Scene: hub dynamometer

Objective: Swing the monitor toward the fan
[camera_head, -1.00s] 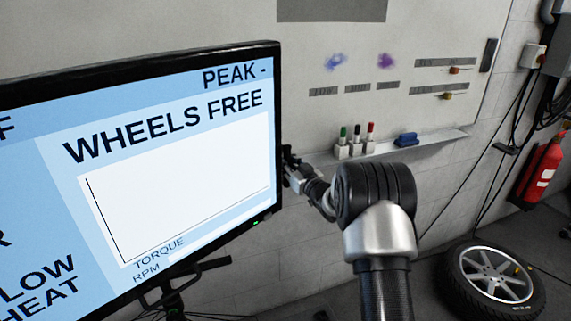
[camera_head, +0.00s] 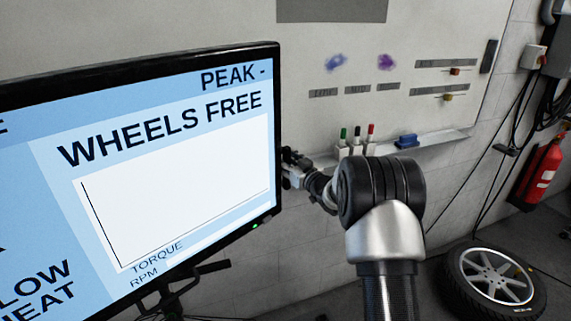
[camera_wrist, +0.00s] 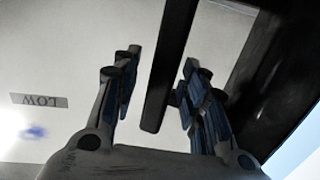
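The monitor (camera_head: 170,190) fills the left of the head view, its screen reading "WHEELS FREE" above an empty graph. My gripper (camera_head: 291,168) is at the monitor's right edge, partly hidden behind it. In the wrist view, my gripper (camera_wrist: 158,95) has its two fingers on either side of a dark bar (camera_wrist: 165,75). A gap shows between the left finger and the bar; the right fingertip is close to it, and I cannot tell if it touches. The monitor's dark frame (camera_wrist: 245,85) runs along the right of that view. No fan shows in either view.
A whiteboard (camera_head: 430,40) on the wall behind has a ledge (camera_head: 440,137) with markers (camera_head: 357,138) and a blue eraser (camera_head: 407,141). A wheel (camera_head: 492,280) lies on the floor at right, below a red fire extinguisher (camera_head: 541,172). The monitor's stand (camera_head: 180,288) is below the screen.

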